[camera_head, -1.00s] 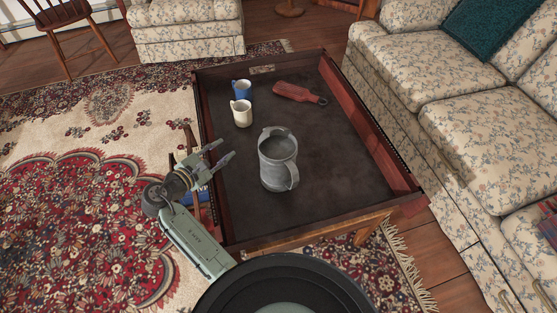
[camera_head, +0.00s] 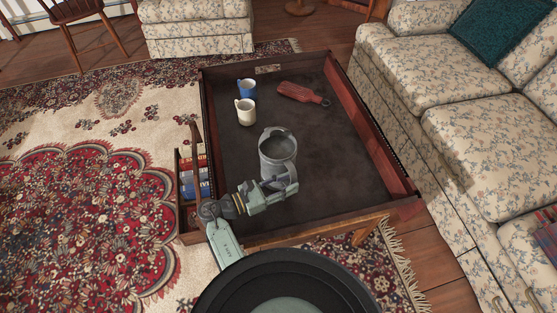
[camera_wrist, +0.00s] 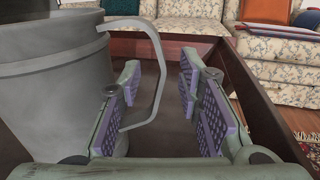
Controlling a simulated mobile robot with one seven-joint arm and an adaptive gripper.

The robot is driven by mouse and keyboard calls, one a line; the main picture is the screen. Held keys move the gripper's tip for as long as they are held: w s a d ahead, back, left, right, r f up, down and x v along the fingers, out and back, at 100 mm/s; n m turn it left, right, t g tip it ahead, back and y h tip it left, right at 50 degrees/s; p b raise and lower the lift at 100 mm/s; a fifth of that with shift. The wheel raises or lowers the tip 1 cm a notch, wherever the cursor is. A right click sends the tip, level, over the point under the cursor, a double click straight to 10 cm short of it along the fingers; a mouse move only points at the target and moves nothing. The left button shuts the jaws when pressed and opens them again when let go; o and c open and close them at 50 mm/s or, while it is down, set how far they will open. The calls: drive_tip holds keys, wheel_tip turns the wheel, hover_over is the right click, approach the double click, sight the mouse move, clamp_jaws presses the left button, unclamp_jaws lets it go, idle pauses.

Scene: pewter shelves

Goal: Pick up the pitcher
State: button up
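The grey metal pitcher (camera_head: 277,148) stands upright in the wooden tray table. In the wrist view the pitcher (camera_wrist: 60,90) fills the left side, with its handle (camera_wrist: 157,75) reaching to the right. My gripper (camera_head: 287,181) is at the near side of the pitcher, low by the handle, and covers part of it in the head view. In the wrist view my gripper (camera_wrist: 163,82) is open, with purple pads on both fingers. The handle lies between the fingers, and the left finger is close to the pitcher's body. Whether a pad touches the handle cannot be told.
A cream mug (camera_head: 245,112), a blue mug (camera_head: 247,89) and a red paddle-like brush (camera_head: 299,93) lie farther back in the tray. Raised tray walls (camera_head: 365,135) surround them. A floral sofa (camera_head: 480,120) stands to the right.

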drive_tip(key=shift+x, duration=1.3)
drive_tip(key=shift+c, duration=0.4)
clamp_jaws()
drive_tip(key=shift+r, duration=0.2)
